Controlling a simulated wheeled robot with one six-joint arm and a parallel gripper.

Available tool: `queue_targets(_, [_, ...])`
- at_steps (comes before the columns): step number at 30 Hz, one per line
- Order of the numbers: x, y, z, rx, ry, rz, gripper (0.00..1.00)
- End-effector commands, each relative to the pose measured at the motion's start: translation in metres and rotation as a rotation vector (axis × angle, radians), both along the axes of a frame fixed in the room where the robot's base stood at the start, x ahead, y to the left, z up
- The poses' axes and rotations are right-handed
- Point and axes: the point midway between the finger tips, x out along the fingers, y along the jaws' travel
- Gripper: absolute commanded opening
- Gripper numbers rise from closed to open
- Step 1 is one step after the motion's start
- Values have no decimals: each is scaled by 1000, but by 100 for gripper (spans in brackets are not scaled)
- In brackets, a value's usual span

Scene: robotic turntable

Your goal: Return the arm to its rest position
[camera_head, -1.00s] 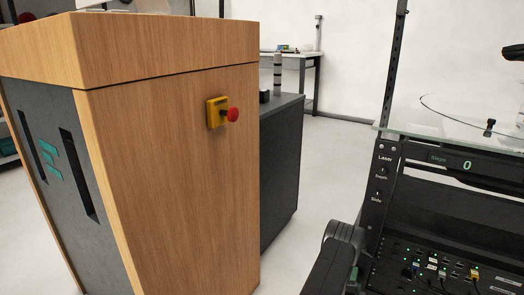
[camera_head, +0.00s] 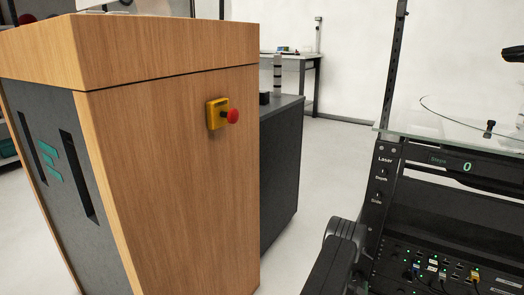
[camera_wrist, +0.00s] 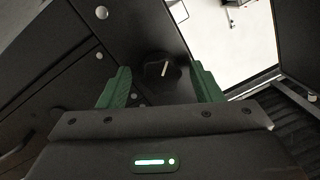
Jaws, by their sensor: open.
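My gripper (camera_wrist: 160,88) shows in the wrist view with its two green fingers spread apart and nothing between them. Beyond the fingers is a black knob (camera_wrist: 163,68) with a white mark, on a dark panel; I cannot tell the distance between it and the fingertips. In the head view, part of my arm (camera_head: 338,258) shows at the bottom centre, in front of the turntable rack (camera_head: 375,215). The gripper itself is not visible in the head view.
A wooden cabinet (camera_head: 170,170) with a red emergency button (camera_head: 232,116) stands left. The rack holds a glass top (camera_head: 450,125), a display reading 0 (camera_head: 466,167) and plugged cables (camera_head: 440,274). Pale floor (camera_head: 330,165) is clear between them.

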Motion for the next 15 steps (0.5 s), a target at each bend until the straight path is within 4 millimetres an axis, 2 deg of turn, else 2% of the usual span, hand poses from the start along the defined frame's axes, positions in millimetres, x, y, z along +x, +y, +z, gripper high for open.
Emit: queue_targets(15, [0, 0, 2, -351, 213, 0, 59])
